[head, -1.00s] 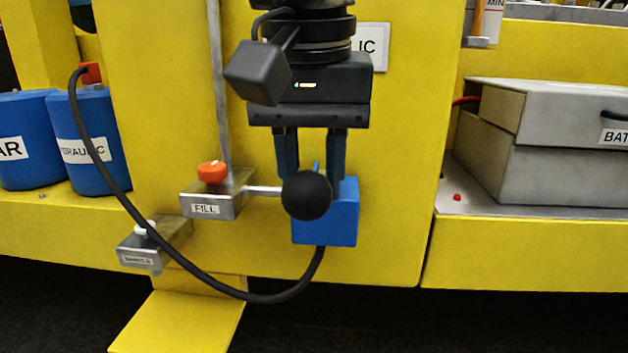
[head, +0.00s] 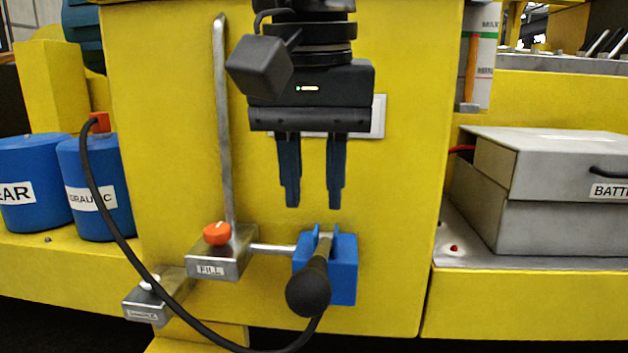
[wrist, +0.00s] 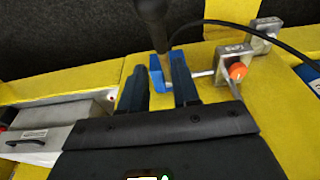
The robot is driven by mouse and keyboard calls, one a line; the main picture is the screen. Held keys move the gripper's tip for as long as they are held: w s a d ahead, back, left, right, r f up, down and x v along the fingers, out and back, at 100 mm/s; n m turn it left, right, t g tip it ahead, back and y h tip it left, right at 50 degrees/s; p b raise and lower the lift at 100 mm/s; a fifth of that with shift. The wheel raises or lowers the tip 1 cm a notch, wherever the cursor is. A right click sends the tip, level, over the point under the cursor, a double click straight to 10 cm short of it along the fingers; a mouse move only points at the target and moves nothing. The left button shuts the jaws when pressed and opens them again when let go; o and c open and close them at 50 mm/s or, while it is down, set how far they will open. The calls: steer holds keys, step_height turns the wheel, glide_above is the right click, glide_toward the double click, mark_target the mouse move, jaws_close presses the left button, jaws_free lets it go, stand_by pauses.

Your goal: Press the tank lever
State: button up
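The tank lever is a short dark handle (head: 322,254) with a round black knob (head: 308,292). It comes out of a blue block (head: 345,282) on the yellow panel and points towards the head camera, with the knob over the block's lower left part. My gripper (head: 312,203) is above the lever, fingers pointing down, apart and with nothing between them. Its tips are clear of the block in the head view. In the wrist view, the lever's dark knob end (wrist: 152,14) shows beyond the fingers (wrist: 158,66), and the blue block is partly hidden by them.
A metal FILL block (head: 222,258) with an orange knob (head: 216,233) and upright pipe stands left of the lever. A black hose (head: 120,238) loops below. Blue canisters (head: 95,190) are at left, a grey battery box (head: 560,195) at right.

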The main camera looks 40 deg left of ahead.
steer(key=shift+w+m, duration=0.2)
steer(key=shift+m, duration=0.4)
steer(key=shift+c, duration=1.4)
steer(key=shift+w+m, duration=0.25)
steer(key=shift+m, duration=0.45)
steer(key=shift+c, duration=0.8)
steer(key=shift+w+a+r+m, duration=0.1)
steer(key=shift+w+m, duration=0.2)
steer(key=shift+m, duration=0.6)
jaws_close()
steer(key=w+r+m+g+b, duration=0.1)
steer(key=w+r+m+g, duration=0.2)
steer(key=m, duration=1.3)
steer(key=w+r+m+g+h+b, duration=0.1)
steer(key=w+r+m+g+b, duration=0.1)
steer(key=m, duration=1.4)
steer(key=shift+w+r+g, duration=0.4)
steer(key=shift+g, duration=0.3)
